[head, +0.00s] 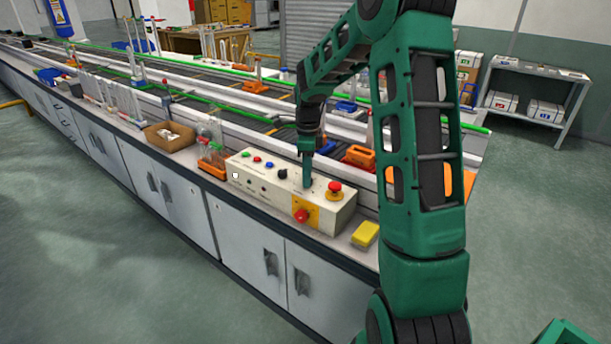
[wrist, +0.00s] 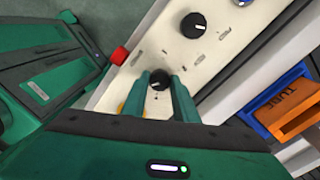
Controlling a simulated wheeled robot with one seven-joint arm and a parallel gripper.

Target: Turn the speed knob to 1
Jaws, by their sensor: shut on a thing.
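A cream control box (head: 262,183) stands on the bench, with coloured buttons and knobs on its top. My gripper (head: 307,184) points down onto the box top, left of the red mushroom button (head: 334,188). In the wrist view my gripper (wrist: 161,77) has its two green fingers on either side of a small black knob (wrist: 158,79) and is shut on it. A white pointer mark shows on that knob; the dial marks around it are too small to read. A second, larger black knob (wrist: 193,25) with a white pointer is free. I cannot read which knob is labelled speed.
A red rotary switch (head: 301,214) on a yellow plate is on the box front. A yellow block (head: 365,234) lies right of the box. An orange bin marked TUBE (wrist: 292,106) is beside the box. A cardboard box (head: 170,137) stands further left along the bench.

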